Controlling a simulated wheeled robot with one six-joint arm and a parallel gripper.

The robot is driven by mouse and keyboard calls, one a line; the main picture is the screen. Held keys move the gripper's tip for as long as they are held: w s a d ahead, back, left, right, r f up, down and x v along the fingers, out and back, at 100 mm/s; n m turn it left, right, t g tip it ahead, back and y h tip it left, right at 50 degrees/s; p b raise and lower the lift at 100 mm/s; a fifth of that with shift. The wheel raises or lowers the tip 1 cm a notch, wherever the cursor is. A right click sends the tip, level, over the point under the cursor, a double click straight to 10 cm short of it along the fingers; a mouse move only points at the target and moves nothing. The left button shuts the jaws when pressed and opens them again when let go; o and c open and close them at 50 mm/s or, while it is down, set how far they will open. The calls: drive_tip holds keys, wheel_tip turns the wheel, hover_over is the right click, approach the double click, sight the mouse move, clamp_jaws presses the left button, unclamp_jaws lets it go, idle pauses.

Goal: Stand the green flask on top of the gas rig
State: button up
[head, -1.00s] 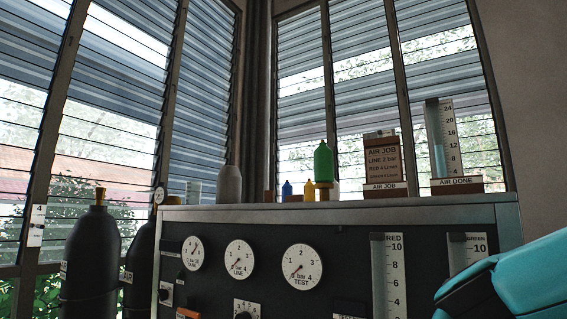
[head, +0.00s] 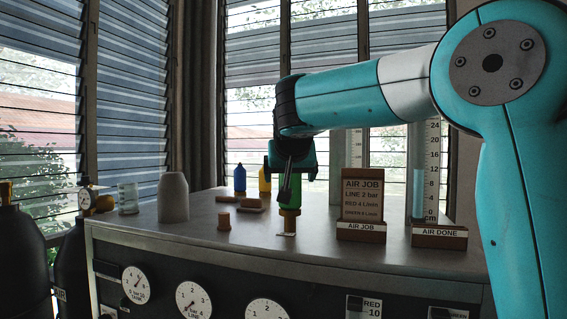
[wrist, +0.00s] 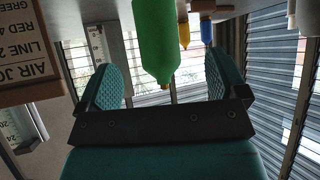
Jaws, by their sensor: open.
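The green flask (head: 293,191) stands upright on a small yellow-brown stand (head: 290,219) on the gas rig's top (head: 200,233). My gripper (head: 287,182) is above it, pointing down, and partly hides the flask's upper part. In the wrist view the green flask (wrist: 153,38) comes in from the top edge, its narrow tip towards the gripper. There my gripper (wrist: 162,82) shows two textured pads standing wide apart, with the flask's tip between them in the picture. I see no pad touching the flask.
A sign block (head: 362,200) and a tall gauge block (head: 440,237) stand right of the flask. Blue (head: 240,179) and yellow (head: 264,178) flasks stand behind it. The front left top is clear.

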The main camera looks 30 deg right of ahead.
sight(290, 185)
drive_tip(key=x, duration=0.3)
drive_tip(key=r+x, duration=0.1)
drive_tip(key=x, duration=0.2)
drive_tip(key=d+b+x, duration=0.1)
drive_tip(key=x, duration=0.3)
drive_tip(key=shift+w+d+r, duration=0.1)
drive_tip(key=shift+w+r, duration=0.1)
drive_tip(key=shift+w, duration=0.1)
clamp_jaws()
drive_tip(key=shift+r, duration=0.15)
